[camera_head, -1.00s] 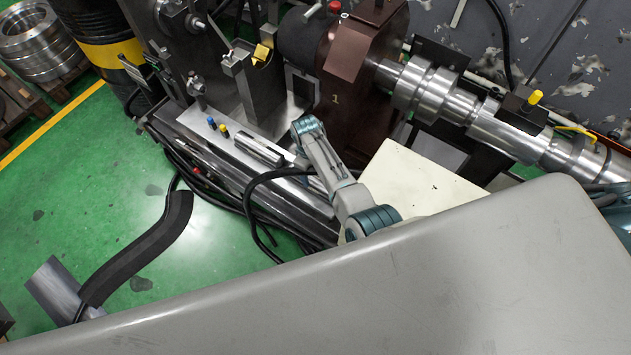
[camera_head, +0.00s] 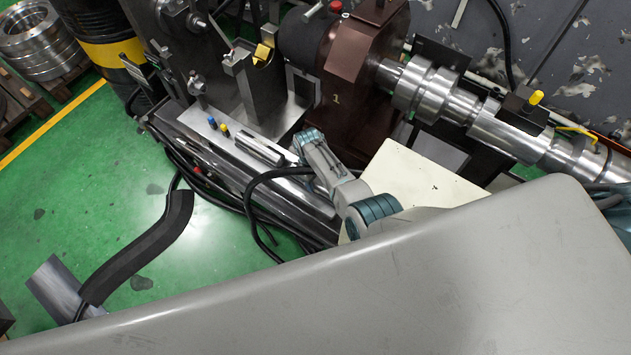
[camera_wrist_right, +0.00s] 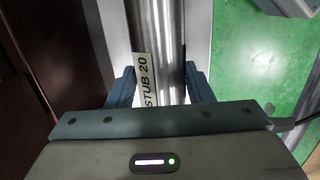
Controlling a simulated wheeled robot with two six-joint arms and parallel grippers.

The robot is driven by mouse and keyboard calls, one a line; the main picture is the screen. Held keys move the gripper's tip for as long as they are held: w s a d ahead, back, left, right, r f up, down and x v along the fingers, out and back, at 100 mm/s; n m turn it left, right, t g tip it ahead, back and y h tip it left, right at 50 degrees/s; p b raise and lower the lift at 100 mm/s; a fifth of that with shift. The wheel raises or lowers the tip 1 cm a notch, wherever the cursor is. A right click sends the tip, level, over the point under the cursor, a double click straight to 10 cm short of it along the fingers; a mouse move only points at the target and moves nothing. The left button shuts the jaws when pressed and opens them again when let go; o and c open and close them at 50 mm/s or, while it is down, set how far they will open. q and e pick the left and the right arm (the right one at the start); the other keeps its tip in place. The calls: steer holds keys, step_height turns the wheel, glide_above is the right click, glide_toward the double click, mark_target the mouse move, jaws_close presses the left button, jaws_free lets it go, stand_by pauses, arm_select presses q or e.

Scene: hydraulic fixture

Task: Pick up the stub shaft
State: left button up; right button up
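In the right wrist view a bright metal shaft (camera_wrist_right: 165,35) runs up the picture between the two fingers of my right gripper (camera_wrist_right: 160,82). A white label (camera_wrist_right: 146,80) reading "STUB 20" lies along its left side. The fingers are apart, one on each side of the shaft. I cannot see clear contact, and the gripper body hides the lower end. In the head view a short silver cylinder (camera_head: 258,151) lies on the metal bed, left of my right wrist (camera_head: 308,142); I cannot tell whether it is the same piece. My left gripper is not in view.
The brown housing (camera_head: 350,75) stands close behind my right arm. A grey bracket (camera_head: 260,85) and small blue and yellow pegs (camera_head: 224,130) sit beside the silver cylinder. Black hoses (camera_head: 258,200) run along the bed's front. The green floor (camera_head: 90,190) is mostly open.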

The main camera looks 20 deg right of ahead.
steer(key=shift+c, duration=0.6)
steer(key=shift+r, duration=0.1)
steer(key=shift+w+r, duration=0.1)
steer(key=shift+r, duration=0.45)
step_height(320, 180, up, 9)
steer(key=shift+f+p, duration=0.1)
steer(key=shift+p, duration=0.25)
